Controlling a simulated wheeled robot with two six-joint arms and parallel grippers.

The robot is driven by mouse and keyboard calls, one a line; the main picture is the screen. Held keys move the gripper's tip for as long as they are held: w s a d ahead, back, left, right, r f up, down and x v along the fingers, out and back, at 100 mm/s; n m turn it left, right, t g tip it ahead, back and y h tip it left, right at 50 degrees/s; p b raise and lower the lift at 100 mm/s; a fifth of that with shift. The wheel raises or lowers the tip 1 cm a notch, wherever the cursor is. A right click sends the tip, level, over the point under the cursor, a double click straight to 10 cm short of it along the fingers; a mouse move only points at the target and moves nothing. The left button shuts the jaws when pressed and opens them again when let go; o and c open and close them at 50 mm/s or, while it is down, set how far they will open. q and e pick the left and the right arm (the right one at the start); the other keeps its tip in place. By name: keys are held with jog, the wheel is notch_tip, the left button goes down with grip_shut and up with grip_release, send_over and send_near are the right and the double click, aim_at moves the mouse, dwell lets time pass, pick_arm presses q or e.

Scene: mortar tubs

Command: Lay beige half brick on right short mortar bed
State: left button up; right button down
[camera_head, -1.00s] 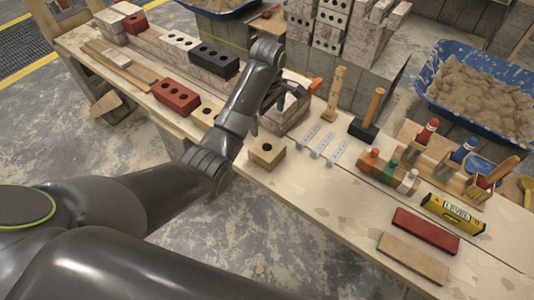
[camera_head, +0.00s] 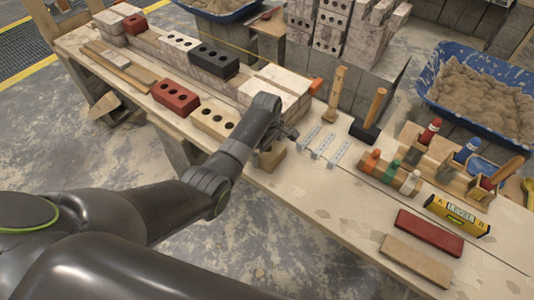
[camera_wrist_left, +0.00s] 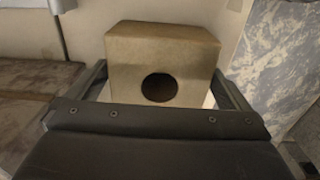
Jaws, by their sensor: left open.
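The beige half brick (camera_head: 273,157), a block with one round hole, sits on the bench and is partly hidden by my left gripper (camera_head: 284,140). In the left wrist view the half brick (camera_wrist_left: 163,52) stands between the fingers of my left gripper (camera_wrist_left: 163,82), with a gap showing at the lower right. The gripper is open; I cannot tell whether either finger touches the brick. Pale-topped blocks (camera_head: 283,78) form the wall's right end behind the gripper. I cannot make out the right short mortar bed clearly. My right gripper is out of view.
A red brick (camera_head: 176,97), a beige brick (camera_head: 214,118) and a black brick (camera_head: 214,59) lie to the left. Pale blue metal pieces (camera_head: 325,143), a mallet (camera_head: 371,120) and a yellow level (camera_head: 455,214) lie to the right.

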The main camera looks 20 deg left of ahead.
pick_arm(q)
jog(key=shift+f, duration=0.35)
jog(key=shift+c, duration=0.4)
jog(key=c, duration=1.2)
jog(key=shift+w+r, duration=0.1)
jog(key=shift+r, duration=0.1)
jog(key=c, duration=0.3)
